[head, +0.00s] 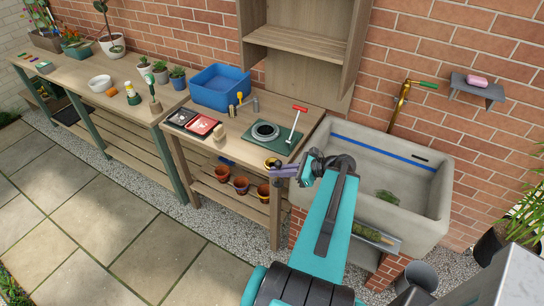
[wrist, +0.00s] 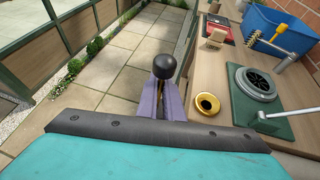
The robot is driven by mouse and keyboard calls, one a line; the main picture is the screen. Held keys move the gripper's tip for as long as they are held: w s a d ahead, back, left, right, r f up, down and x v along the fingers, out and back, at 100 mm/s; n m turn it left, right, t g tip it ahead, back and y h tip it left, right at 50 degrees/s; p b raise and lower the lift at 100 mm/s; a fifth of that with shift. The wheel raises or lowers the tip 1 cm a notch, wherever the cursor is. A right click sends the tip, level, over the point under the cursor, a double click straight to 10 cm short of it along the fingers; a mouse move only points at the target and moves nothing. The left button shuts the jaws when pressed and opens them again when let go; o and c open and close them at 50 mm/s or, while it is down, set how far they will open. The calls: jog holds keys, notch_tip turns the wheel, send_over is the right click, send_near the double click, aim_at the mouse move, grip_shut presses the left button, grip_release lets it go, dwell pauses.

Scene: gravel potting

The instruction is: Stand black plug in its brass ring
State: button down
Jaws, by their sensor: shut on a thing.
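The black plug (wrist: 165,66) has a round dark head and is held upright between the purple fingers of my gripper (wrist: 164,92). Its lower part is hidden by the fingers. The brass ring (wrist: 207,103) lies on the bench top near the front edge, with a dark hole showing and nothing standing in it. The gripper and plug are left of the ring in the wrist view, apart from it, over the paving beyond the bench edge. In the head view my gripper (head: 283,172) is at the bench's front right corner, close to the ring (head: 271,163).
A green base with a round grey fitting (head: 265,132) and a red-handled tool (head: 295,127) are on the bench (head: 232,143). A stone sink (head: 430,210) is to the right.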

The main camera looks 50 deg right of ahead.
jog(key=shift+w+d+f+b, duration=0.3)
jog(key=shift+w+d+b, duration=0.15)
jog(key=shift+b, duration=1.25)
jog(key=b, duration=0.2)
jog(key=shift+w+d+b, duration=0.2)
jog(key=shift+w+b, duration=0.2)
jog(key=b, duration=0.3)
jog(key=shift+w+d+f, duration=0.1)
jog(key=shift+w+d, duration=0.3)
jog(key=w+b, duration=0.1)
jog(key=b, duration=0.5)
jog(key=shift+w+d, duration=0.1)
jog(key=shift+d, duration=0.3)
jog(key=w+d+p, duration=0.2)
jog(key=w+d, duration=0.4)
jog(key=w, duration=0.2)
jog(key=shift+w+d+f, duration=0.15)
jog(key=shift+d+f, duration=0.2)
jog(key=shift+d, duration=0.05)
jog(key=shift+f+p, duration=0.7)
jog(key=shift+f, duration=1.05)
